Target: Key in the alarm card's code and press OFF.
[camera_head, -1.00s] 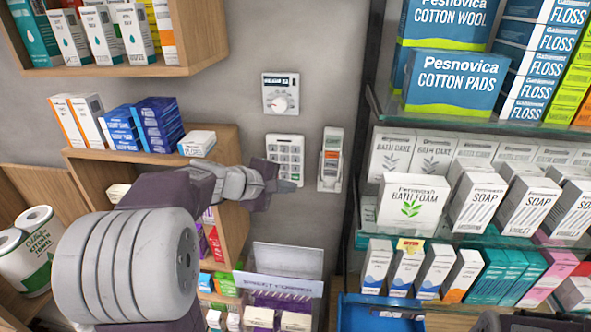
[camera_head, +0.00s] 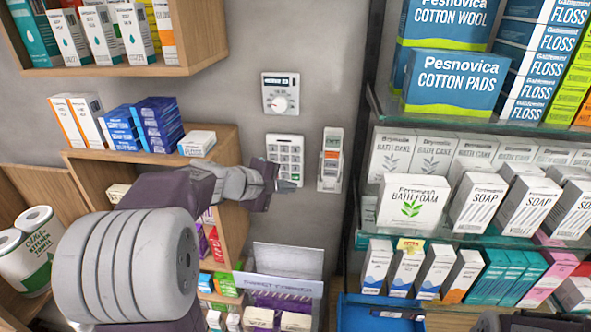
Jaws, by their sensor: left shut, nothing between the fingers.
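The white keypad (camera_head: 285,148) is fixed to the grey wall, with rows of grey keys and a green key near its lower right. My left gripper (camera_head: 288,186) is shut and empty, its tips at the keypad's lower edge. The wrist hides the keypad's lower left corner. I cannot tell whether the tips touch a key. A small yellow card (camera_head: 410,245) sits on the right-hand shelf, above small boxes; its writing is too small to read, and I cannot tell if it is the alarm card.
A dial unit with a small display (camera_head: 281,93) is above the keypad. A white wall device (camera_head: 330,158) with an orange part is close on its right. Wooden shelves with boxes stand left, glass shelves right. A clear-fronted display (camera_head: 285,262) is below.

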